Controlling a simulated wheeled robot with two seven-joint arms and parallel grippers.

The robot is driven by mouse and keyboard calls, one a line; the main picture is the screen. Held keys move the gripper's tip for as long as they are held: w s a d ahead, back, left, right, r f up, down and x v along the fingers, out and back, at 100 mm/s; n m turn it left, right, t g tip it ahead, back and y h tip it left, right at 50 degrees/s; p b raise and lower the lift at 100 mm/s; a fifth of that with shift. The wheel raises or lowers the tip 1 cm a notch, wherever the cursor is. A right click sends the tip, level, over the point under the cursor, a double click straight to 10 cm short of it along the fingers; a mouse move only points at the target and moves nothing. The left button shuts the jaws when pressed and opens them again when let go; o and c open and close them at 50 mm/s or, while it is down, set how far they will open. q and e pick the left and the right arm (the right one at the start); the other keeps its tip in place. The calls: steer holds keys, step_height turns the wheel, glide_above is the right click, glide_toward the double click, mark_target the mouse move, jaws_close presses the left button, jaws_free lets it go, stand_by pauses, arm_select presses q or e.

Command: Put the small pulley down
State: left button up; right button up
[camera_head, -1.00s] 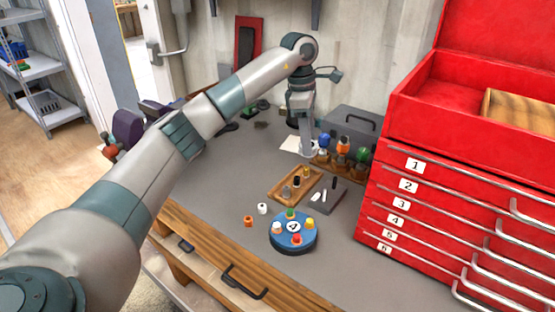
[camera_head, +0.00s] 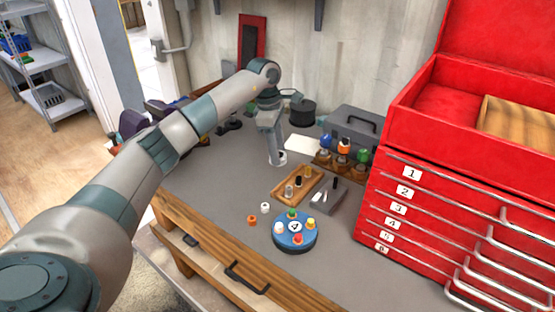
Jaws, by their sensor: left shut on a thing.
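My left gripper (camera_head: 279,160) points down just above the grey bench top (camera_head: 210,185), left of the wooden tray. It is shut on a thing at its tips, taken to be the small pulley. That thing is too small and too covered by the fingers to make out its shape or whether it touches the bench. My right gripper is not in view.
A wooden tray (camera_head: 279,195) with small pegs and a grey block (camera_head: 330,203) lie right of my gripper. A blue disc (camera_head: 294,246) with coloured knobs stands nearer, beside small orange (camera_head: 252,220) and white (camera_head: 265,208) pieces. A red drawer chest (camera_head: 385,215) bounds the right.

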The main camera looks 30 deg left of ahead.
arm_select(q)
steer(key=shift+f+p, duration=0.45)
steer(key=shift+f, duration=0.1)
step_height(320, 180, down, 2)
steer(key=shift+p, duration=0.6)
steer(key=shift+f, duration=0.4)
steer(key=shift+f, duration=0.2)
steer(key=o, duration=1.1)
steer(key=shift+r, duration=0.1)
steer(key=shift+r, duration=0.1)
